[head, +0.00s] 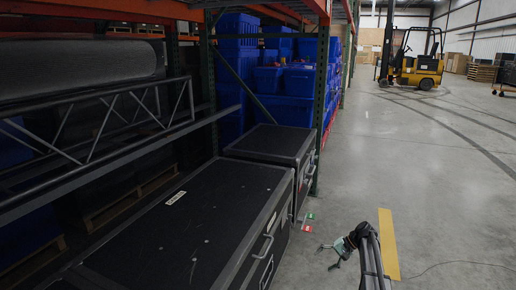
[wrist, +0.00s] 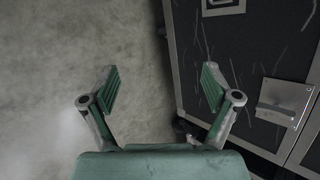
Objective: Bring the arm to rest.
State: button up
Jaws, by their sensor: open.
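My gripper (head: 329,256) is in the lower middle of the head view, over the grey concrete floor to the right of the black cases. In the wrist view its two green-padded fingers (wrist: 160,82) stand wide apart with nothing between them. Behind the fingers the wrist view shows bare floor (wrist: 70,60) on the left. On the right is the scratched side of a black case (wrist: 262,45) with metal edging and a latch (wrist: 283,105). The right finger overlaps the case in the picture; I cannot tell how close it is.
A long black case (head: 190,220) and another case (head: 270,142) line the rack at left. Blue totes (head: 287,108) stand behind them. Small green and red pieces (head: 309,220) lie near the cases. A yellow stripe (head: 389,245) and a distant forklift (head: 418,68) are right. The aisle is open.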

jog(key=s+d+r+m+g+h, duration=0.2)
jog(key=s+d+r+h, duration=0.65)
jog(key=s, duration=0.45)
jog(key=s+d+r+m+g+h, duration=0.2)
jog(key=s+d+r+h, duration=0.4)
jog(key=s+d+r, duration=0.45)
jog(key=s+a+r+m+g+h, duration=0.1)
jog(key=s+r+m+g+h, duration=0.4)
jog(key=s+r, duration=2.4)
jog(key=w+a+f+n+t+p, duration=0.3)
jog(key=w+f+n+t+p, duration=0.25)
jog(key=w+f+p, duration=0.6)
jog(key=a+f+n+y+p, duration=0.3)
jog(key=a+f+n+p, duration=0.3)
jog(key=f, duration=0.8)
jog(key=s+a+f+n+g+y+p, duration=0.2)
jog(key=s+a+f+y+p, duration=0.2)
jog(key=s+a+f+p, duration=0.65)
jog(key=s+a+f+g+y+p, duration=0.1)
jog(key=s+a+f+y+p, duration=0.2)
jog(key=s+a, duration=0.8)
jog(key=s+p, duration=0.2)
jog(key=shift+s+f+g+p, duration=0.15)
jog(key=shift+s+g+p, duration=0.2)
